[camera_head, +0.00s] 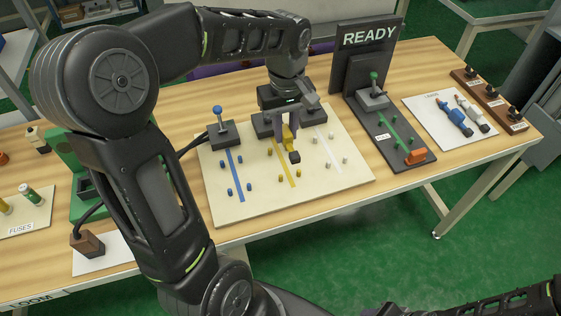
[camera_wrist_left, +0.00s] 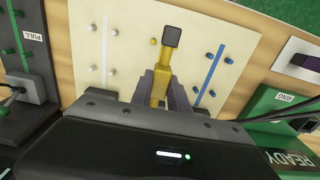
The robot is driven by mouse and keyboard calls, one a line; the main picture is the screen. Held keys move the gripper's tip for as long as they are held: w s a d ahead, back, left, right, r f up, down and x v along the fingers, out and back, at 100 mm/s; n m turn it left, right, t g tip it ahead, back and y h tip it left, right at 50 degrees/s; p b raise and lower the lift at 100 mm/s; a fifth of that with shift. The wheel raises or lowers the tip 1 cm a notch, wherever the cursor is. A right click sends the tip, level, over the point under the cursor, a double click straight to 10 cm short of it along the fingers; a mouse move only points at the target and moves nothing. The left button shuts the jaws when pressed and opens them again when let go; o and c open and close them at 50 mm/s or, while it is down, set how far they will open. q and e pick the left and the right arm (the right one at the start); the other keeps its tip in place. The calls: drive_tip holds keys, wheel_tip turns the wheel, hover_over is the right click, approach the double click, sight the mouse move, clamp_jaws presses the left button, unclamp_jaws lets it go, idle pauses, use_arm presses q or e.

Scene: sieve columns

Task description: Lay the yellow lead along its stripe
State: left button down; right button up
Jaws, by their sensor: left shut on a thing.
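My left gripper (camera_head: 288,124) is shut on the yellow lead (camera_head: 287,138), a yellow piece with a dark square end, above the cream board (camera_head: 240,205). The yellow stripe (camera_head: 286,174) runs along the board under it, with small yellow pegs (camera_head: 278,178) on both sides. In the left wrist view, the fingers (camera_wrist_left: 164,86) grip the yellow lead (camera_wrist_left: 165,58), and its dark end (camera_wrist_left: 172,36) points away from the gripper. The lead hides most of the stripe there. I cannot tell whether the lead touches the board.
A blue stripe (camera_head: 236,175) and a white stripe (camera_head: 327,148) with pegs flank the yellow one. A blue-knobbed block (camera_head: 223,134) stands at the board's back left. A dark panel with a green lever (camera_head: 373,80) is right, beside a white mat (camera_head: 424,103) with blue and white connectors.

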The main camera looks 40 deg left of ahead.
use_arm(q)
hover_over(285, 166)
wheel_tip(285, 166, down, 6)
drive_tip(key=shift+f, duration=0.1)
idle(0.3)
drive_tip(key=shift+f, duration=1.85)
drive_tip(key=shift+f, duration=0.15)
drive_tip(key=c, duration=1.3)
unclamp_jaws()
drive_tip(key=shift+o, duration=0.2)
wheel_tip(285, 166, up, 12)
drive_tip(key=shift+r, duration=0.2)
